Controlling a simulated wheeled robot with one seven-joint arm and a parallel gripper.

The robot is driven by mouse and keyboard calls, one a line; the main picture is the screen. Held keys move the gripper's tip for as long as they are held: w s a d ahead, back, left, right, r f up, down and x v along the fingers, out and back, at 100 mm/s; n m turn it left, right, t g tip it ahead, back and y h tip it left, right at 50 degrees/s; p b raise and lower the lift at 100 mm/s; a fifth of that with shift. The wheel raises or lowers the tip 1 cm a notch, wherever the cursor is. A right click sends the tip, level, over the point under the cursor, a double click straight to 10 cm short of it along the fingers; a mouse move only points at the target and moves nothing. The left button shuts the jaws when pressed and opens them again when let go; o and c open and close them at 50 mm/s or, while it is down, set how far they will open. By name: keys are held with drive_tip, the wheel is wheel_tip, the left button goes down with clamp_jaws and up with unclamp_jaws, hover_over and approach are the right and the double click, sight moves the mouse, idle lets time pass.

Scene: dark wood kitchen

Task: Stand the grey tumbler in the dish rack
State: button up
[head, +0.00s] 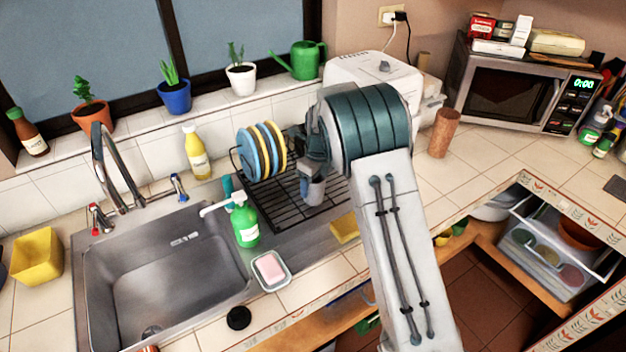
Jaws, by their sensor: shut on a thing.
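The grey tumbler (313,191) is at the right part of the black wire dish rack (280,214), partly hidden by my gripper (313,172). My gripper is shut on the tumbler from above. The tumbler looks upright, low over or touching the rack's wires; I cannot tell which. Blue and yellow plates (262,152) stand on edge in the rack's left back part. My arm hides the rack's right end.
A steel sink (160,275) lies left of the rack. A green soap bottle (244,222), a soap dish (271,271) and a yellow sponge (345,228) are near the rack's front. A white appliance (372,72) stands behind my arm. The rack's front middle is clear.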

drive_tip(key=shift+f, duration=0.25)
drive_tip(key=shift+f, duration=0.2)
drive_tip(key=o, duration=1.2)
drive_tip(key=shift+o, duration=0.2)
drive_tip(key=shift+r, duration=0.15)
